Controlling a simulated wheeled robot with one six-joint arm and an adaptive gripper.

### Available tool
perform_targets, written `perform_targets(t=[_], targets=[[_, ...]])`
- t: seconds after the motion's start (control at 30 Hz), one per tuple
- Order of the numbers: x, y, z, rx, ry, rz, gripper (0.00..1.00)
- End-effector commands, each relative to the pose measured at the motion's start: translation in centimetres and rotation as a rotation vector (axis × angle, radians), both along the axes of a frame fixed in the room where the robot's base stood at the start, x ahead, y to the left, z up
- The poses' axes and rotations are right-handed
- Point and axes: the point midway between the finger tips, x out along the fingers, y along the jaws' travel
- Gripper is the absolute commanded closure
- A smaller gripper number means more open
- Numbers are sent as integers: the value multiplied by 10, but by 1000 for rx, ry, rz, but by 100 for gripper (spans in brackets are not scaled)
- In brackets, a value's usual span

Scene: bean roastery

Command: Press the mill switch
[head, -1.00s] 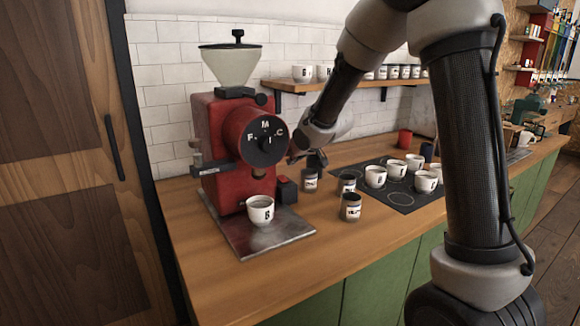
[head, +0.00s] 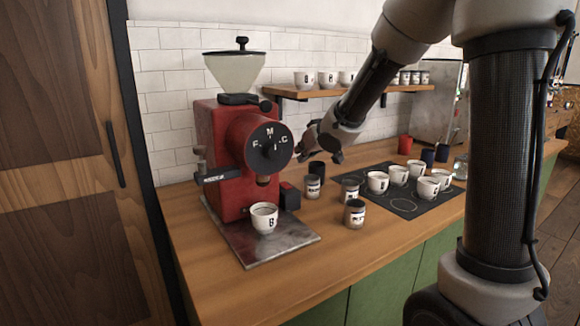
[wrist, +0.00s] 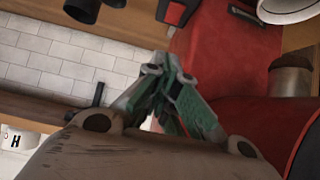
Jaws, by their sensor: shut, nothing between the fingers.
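The red mill (head: 222,150) stands on the counter with a pale hopper on top and a round black dial (head: 268,147) on its front. The mill switch (head: 289,197) is a small dark box with a red top, low at the mill's right side. It appears to show in the wrist view (wrist: 175,12) at the top edge. My gripper (head: 319,151) is above and to the right of the switch, apart from it and close to the right of the dial. In the wrist view my gripper (wrist: 165,78) has its fingers together and holds nothing.
A white cup (head: 264,218) stands on the mill's metal tray (head: 285,243). Jars (head: 313,187) and a dark cup (head: 317,171) stand right of the switch. White cups stand on a dark mat (head: 408,207). A shelf (head: 350,91) with cups runs behind my arm.

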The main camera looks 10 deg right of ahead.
Motion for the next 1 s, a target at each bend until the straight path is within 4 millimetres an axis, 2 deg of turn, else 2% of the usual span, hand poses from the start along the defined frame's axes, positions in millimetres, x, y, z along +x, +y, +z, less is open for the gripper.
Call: perform_targets(t=[0.47,0.57,1.0], targets=[[5,-2,-2,0,2,1,100],[14,1,-10,1,3,1,100],[78,22,-68,1,5,0,100]])
